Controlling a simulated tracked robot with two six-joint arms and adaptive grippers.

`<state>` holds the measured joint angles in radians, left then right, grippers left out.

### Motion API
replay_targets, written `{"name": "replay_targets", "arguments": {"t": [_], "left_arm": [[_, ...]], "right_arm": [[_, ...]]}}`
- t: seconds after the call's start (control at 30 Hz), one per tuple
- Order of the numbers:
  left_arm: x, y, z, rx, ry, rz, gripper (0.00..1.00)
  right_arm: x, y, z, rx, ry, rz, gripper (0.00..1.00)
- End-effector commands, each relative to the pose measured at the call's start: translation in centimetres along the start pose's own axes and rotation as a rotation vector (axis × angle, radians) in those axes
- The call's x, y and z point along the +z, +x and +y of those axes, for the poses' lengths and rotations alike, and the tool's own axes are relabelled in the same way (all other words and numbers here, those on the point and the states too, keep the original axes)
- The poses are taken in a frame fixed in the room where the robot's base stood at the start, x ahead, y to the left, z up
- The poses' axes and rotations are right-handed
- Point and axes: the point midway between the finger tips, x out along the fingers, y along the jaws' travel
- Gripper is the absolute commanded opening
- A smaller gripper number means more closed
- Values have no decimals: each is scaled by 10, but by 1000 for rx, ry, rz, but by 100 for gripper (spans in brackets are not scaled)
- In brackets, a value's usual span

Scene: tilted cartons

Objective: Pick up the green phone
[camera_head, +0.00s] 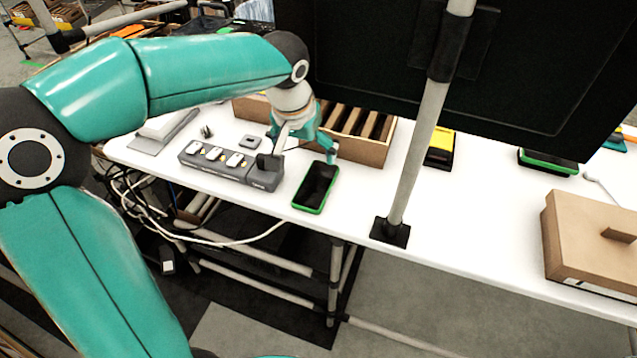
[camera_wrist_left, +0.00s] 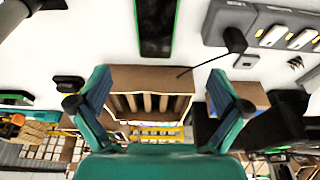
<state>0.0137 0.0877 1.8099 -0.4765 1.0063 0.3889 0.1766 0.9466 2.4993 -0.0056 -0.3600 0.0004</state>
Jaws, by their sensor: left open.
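The green phone (camera_head: 316,188), a dark screen with a green edge, lies flat near the white table's front edge in the head view. It also shows at the top centre of the left wrist view (camera_wrist_left: 156,28), cut off by the picture's edge. My left gripper (camera_head: 300,157) is open and empty, just behind the phone and above the table. In the left wrist view its two fingers (camera_wrist_left: 158,106) are spread wide, with the phone beyond them. My right gripper is not in view.
A grey charging block (camera_head: 228,165) stands left of the phone. A slotted wooden box (camera_head: 370,151) is behind it. A grey post (camera_head: 418,158) rises to its right, bearing a large dark panel (camera_head: 490,70). Another green-edged device (camera_head: 547,163) and a cardboard box (camera_head: 585,243) are farther right.

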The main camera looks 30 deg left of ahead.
Motion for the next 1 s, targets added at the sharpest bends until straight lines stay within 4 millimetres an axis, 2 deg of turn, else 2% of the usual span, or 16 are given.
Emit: {"name": "replay_targets", "arguments": {"t": [0.1,0.3,0.63,0.9,1.0], "left_arm": [[2,29,0,0,1,-7,100],[1,67,0,0,1,-5,100],[0,90,3,1,1,-4,100],[0,127,8,1,2,-4,100],[0,134,8,1,2,-2,100]], "right_arm": [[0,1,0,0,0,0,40],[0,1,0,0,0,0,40],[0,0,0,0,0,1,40],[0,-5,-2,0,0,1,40],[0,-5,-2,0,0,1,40]]}}
